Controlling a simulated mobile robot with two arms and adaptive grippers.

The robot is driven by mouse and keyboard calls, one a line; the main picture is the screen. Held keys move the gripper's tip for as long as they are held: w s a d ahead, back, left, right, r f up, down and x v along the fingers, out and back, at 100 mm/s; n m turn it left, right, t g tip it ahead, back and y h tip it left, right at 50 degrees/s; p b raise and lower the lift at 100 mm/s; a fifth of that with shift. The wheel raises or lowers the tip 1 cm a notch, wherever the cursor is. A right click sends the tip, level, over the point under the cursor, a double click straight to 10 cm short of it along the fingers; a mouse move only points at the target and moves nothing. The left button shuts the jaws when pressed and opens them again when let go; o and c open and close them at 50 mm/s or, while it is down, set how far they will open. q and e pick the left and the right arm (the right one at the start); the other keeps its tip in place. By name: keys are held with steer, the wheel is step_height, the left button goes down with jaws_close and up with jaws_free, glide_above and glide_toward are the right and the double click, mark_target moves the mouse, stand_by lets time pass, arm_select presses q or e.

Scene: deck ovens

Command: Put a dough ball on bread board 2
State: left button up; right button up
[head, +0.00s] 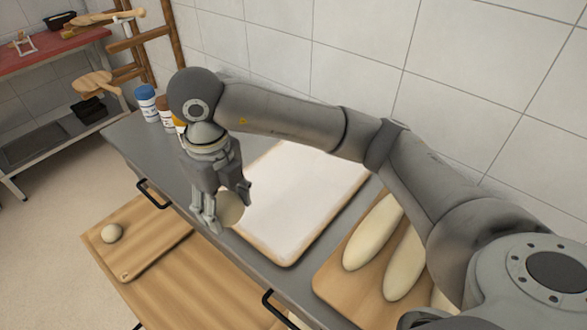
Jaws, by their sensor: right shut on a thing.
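My right gripper (226,208) reaches in from the right and is shut on a pale dough ball (233,211). It holds the ball near the left edge of a white-topped board (300,200) on the grey counter; the gap beneath is hard to judge. Another dough ball (112,233) sits on a wooden board (155,248) at the lower left. A further wooden board (330,278) at the right carries several long pale loaves (373,232), partly hidden by my arm. No board number is readable. My left gripper is out of view.
Small jars (147,104) stand at the counter's far left end. Black handles (153,193) stick out from the counter front. A shelf unit (50,52) with a red top is at the upper left. The tiled wall runs behind the counter.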

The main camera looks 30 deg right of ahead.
steer(key=shift+w+r+m, duration=0.35)
steer(key=shift+r+m, duration=0.05)
steer(key=shift+r, duration=0.05)
steer(key=shift+d+f, duration=0.1)
steer(key=shift+d, duration=0.35)
steer(key=p, duration=0.2)
glide_toward(284, 211)
steer(key=s+a+r, duration=0.1)
steer(key=a+r, duration=0.1)
steer(key=a, duration=0.2)
steer(key=d+f, duration=0.1)
steer(key=f, duration=0.1)
steer(key=d+f, duration=0.1)
steer(key=f, duration=0.1)
steer(key=shift+w+d, duration=0.2)
steer(key=shift+d, duration=0.1)
steer(key=shift+d+f+p, duration=0.35)
steer(key=shift+d+f, duration=0.05)
steer(key=shift+f, duration=0.15)
steer(key=f, duration=0.1)
steer(key=f+p, duration=0.1)
steer(key=f, duration=0.1)
steer(key=shift+w+d, duration=0.1)
steer(key=shift+d, duration=0.1)
steer(key=shift+f+p, duration=0.25)
steer(key=shift+p, duration=0.05)
steer(key=shift+f, duration=0.1)
